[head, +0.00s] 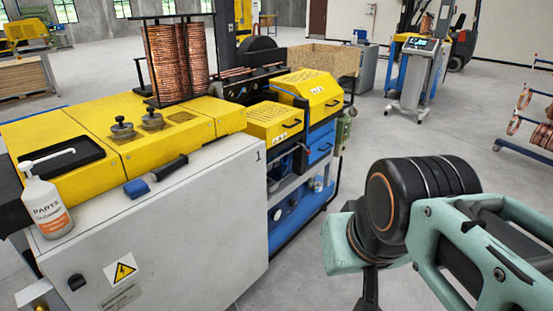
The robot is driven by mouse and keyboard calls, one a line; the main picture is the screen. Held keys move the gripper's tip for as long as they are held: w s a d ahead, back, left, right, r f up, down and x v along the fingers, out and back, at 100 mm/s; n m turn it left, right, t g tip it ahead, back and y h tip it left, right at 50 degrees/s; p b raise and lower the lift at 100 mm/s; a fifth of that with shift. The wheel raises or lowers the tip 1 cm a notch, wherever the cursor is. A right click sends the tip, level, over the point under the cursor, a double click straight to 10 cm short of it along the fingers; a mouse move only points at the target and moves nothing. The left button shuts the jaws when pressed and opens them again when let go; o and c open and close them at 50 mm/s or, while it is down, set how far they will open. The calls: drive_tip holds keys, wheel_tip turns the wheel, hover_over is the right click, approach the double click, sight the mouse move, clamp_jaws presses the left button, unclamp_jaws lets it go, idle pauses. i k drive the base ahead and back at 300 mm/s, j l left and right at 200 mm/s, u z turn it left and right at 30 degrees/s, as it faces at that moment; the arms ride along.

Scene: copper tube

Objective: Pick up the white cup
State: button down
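I see no white cup in the head view. The nearest white object is a pump bottle (46,203) with an orange and white label, upright at the left end of the machine top. My green and black arm fills the lower right. A dark part (370,291), possibly of my gripper, hangs below the arm at the bottom edge. Its fingertips are cut off, so I cannot tell whether it is open or shut. It is far to the right of the bottle, beyond the white cabinet.
A rack of copper tube coils (177,58) stands behind. The white cabinet (190,235) blocks the front left. Grey floor (440,125) is open to the right.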

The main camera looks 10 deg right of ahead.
sight(317, 184)
drive_tip(key=i+l, duration=0.45)
drive_tip(key=i, duration=0.25)
drive_tip(key=i+l+u, duration=0.1)
drive_tip(key=i+l, duration=0.35)
drive_tip(key=i, duration=0.25)
drive_tip(key=i+l, duration=0.5)
drive_tip(key=i, duration=0.15)
drive_tip(key=i+l+u, duration=0.1)
drive_tip(key=i+l, duration=0.4)
drive_tip(key=i, duration=0.2)
